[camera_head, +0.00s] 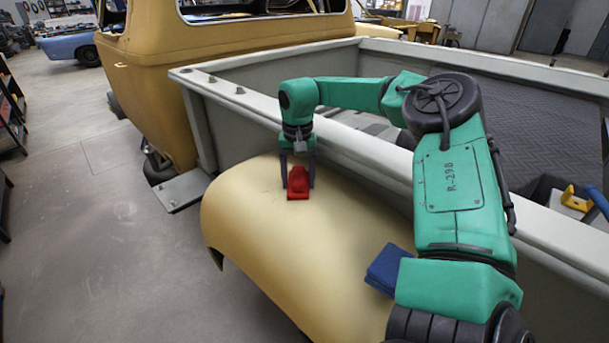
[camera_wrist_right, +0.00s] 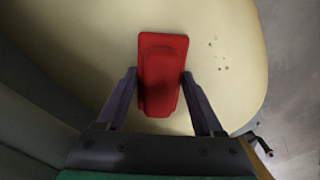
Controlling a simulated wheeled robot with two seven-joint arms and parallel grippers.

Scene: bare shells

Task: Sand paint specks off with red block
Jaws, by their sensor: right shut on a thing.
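The red block (camera_head: 298,184) rests on or just above the top of the tan fender (camera_head: 260,230), near the truck bed side. My right gripper (camera_head: 298,180) points down and is shut on the red block, with one finger on each side of it. In the right wrist view, the red block (camera_wrist_right: 161,75) sits between the fingers of my right gripper (camera_wrist_right: 160,92). Several small dark paint specks (camera_wrist_right: 218,58) show on the fender to the right of the block in that view. My left gripper is not in view.
The grey truck bed wall (camera_head: 350,150) rises behind the fender. The yellow cab (camera_head: 150,60) stands at the back left. Open floor (camera_head: 95,220) lies to the left.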

